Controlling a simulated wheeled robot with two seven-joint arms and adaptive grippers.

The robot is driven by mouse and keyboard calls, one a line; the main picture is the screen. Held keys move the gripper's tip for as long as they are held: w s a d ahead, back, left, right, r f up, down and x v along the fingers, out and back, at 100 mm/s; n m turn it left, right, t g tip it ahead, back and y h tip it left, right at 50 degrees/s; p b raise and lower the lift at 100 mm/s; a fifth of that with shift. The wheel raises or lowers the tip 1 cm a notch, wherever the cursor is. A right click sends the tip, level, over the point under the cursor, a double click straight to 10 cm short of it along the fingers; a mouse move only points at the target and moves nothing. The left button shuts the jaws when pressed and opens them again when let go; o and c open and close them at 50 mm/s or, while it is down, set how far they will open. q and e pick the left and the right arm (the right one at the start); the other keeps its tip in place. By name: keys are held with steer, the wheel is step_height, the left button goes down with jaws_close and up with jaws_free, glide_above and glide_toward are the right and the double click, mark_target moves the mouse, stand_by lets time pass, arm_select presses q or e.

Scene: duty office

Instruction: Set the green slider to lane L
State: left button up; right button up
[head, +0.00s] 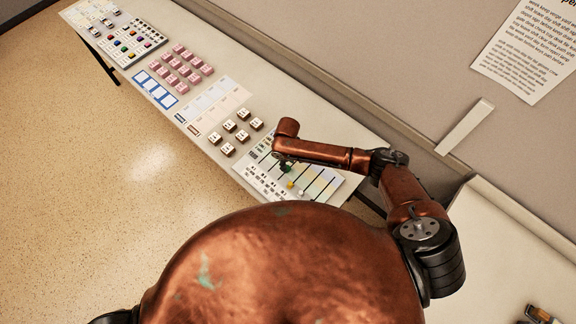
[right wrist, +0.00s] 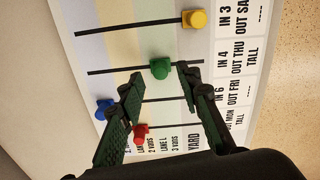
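The slider board (head: 325,187) lies on the long desk in the head view, under my right arm. In the right wrist view, the green slider (right wrist: 160,68) sits on a dark slot line, nearer the line's right end with the printed labels. My right gripper (right wrist: 160,73) is open, with one fingertip on each side of the green slider; I cannot tell if either touches it. In the head view, my right gripper (head: 285,163) is over the board and partly hidden by its own arm. Small print reading lane L (right wrist: 165,144) shows between the fingers. My left gripper is not in view.
A yellow slider (right wrist: 195,19), a red slider (right wrist: 140,132) and a blue slider (right wrist: 104,108) are nearby; red and blue are close to the left finger. Cream blocks (head: 243,114) and pink blocks (head: 180,65) stand further along the desk. A wall panel rises behind.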

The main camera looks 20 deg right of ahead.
step_height(320, 180, up, 9)
stand_by(0.3)
stand_by(0.5)
